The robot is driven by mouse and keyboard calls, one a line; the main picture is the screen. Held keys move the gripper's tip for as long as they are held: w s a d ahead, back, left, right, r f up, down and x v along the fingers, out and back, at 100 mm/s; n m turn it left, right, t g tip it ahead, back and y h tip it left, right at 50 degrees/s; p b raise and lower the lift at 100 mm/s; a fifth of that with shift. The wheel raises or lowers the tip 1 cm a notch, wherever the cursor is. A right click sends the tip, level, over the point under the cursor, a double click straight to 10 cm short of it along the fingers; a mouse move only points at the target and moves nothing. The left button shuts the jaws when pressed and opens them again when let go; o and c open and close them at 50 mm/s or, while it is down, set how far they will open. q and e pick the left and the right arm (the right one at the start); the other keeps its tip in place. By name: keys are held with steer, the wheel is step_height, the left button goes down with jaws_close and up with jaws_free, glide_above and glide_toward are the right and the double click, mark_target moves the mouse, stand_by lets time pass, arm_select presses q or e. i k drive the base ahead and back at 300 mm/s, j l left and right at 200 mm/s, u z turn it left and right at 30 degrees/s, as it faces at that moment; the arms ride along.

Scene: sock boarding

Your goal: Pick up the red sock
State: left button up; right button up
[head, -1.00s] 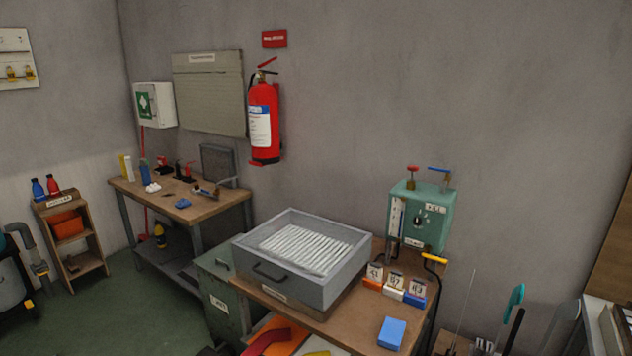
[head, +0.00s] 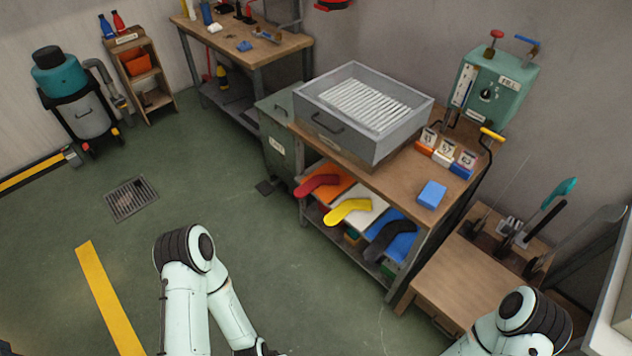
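The red sock (head: 318,184) lies bent on an orange mat (head: 338,172) at the left end of the shelf under the workbench top. A yellow sock (head: 348,211) lies beside it on a white mat (head: 374,209), and a dark grey sock (head: 386,240) lies on a blue mat (head: 404,246) further right. My two arms show at the bottom of the head view, the left one left of centre and the right one at the lower right. Both grippers are outside the frame or hidden.
A grey metal tray (head: 316,121) with white ribs stands on the workbench. A green machine (head: 492,88) stands behind it on the right. A blue block (head: 432,194) lies on the bench top. A wooden cabinet (head: 470,275) stands to the right. Green floor is open left of the bench.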

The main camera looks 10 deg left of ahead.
mark_target(305, 188)
steer(key=k+l+z, duration=0.15)
steer(key=l+z, duration=0.15)
steer(key=l, duration=0.25)
steer(key=l+z, duration=0.35)
steer(key=l, duration=0.2)
steer(key=u, duration=1.4)
steer(key=i+j+z, duration=0.1)
steer(key=i+j, duration=0.95)
steer(key=i+j+z, duration=0.15)
steer(key=i+j, duration=0.9)
steer(key=j, duration=0.1)
